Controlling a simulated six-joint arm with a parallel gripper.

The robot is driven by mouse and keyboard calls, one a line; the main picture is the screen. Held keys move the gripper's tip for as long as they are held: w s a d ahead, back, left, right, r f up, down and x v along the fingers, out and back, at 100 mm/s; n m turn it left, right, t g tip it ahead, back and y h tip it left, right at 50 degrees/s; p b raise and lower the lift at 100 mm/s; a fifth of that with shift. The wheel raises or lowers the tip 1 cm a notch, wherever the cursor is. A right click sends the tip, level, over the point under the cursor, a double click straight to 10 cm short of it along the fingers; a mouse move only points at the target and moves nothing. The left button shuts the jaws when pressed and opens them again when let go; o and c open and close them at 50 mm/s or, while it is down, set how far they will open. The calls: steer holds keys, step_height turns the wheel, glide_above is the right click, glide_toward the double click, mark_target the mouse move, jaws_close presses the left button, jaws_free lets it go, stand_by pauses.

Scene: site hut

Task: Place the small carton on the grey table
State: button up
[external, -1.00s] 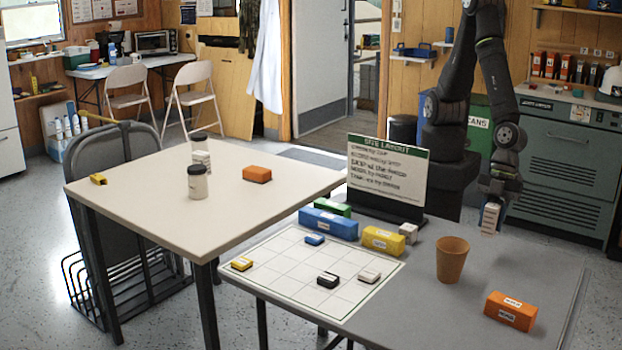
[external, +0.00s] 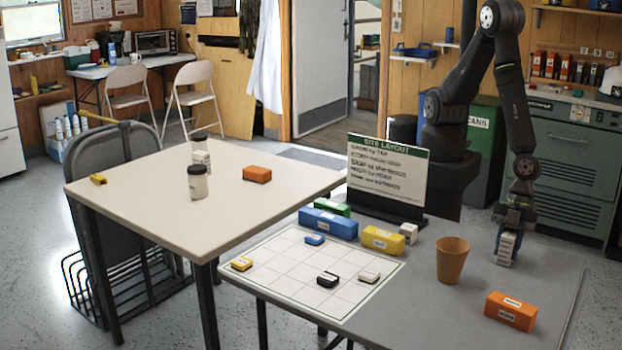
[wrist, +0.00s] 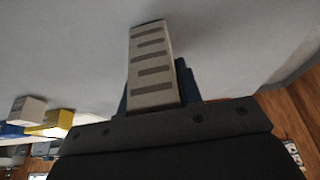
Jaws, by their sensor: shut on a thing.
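The small carton (external: 507,246) is white with grey printed bands. My gripper (external: 509,238) is shut on it, and it hangs upright below the jaws at the back right of the grey table (external: 420,317). In the wrist view the carton (wrist: 151,65) sticks out from between blue fingers, with the grey surface filling the view behind it. Its lower end is at or very close to the tabletop; I cannot tell whether it touches.
A brown cup (external: 452,260) stands left of the carton, and an orange box (external: 510,311) lies in front. A gridded sheet (external: 290,262) with small blocks, larger coloured boxes and a sign (external: 387,171) are further left. The table around the carton is clear.

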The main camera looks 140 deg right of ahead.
steer(key=shift+f, duration=0.1)
steer(key=o, duration=1)
steer(key=shift+c, duration=0.2)
steer(key=v, duration=1.2)
steer(key=x, duration=1.2)
steer(key=shift+f, duration=0.1)
steer(key=shift+r, duration=0.2)
